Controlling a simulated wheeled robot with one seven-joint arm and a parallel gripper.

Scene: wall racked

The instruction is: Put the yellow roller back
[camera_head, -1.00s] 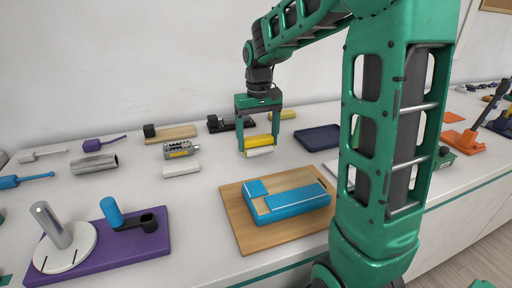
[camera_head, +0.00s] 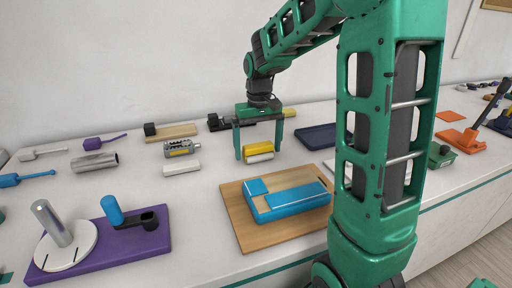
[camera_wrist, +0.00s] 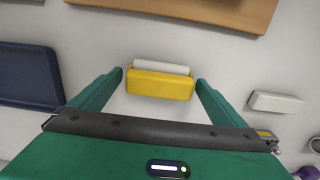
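The yellow roller (camera_head: 258,148), a yellow block with a white strip along its side, is at the middle of the white counter. My gripper (camera_head: 258,158) points down around it, one finger on each side. In the wrist view the yellow roller (camera_wrist: 160,84) lies between the two fingertips (camera_wrist: 160,76). Narrow gaps show between it and both fingers, so my gripper looks open. The roller appears to rest on the counter; its underside is not clear.
A blue box (camera_head: 288,200) on a wooden board (camera_head: 240,222) is in front. A dark tray (camera_head: 316,137) lies right, a white block (camera_head: 182,168) left.

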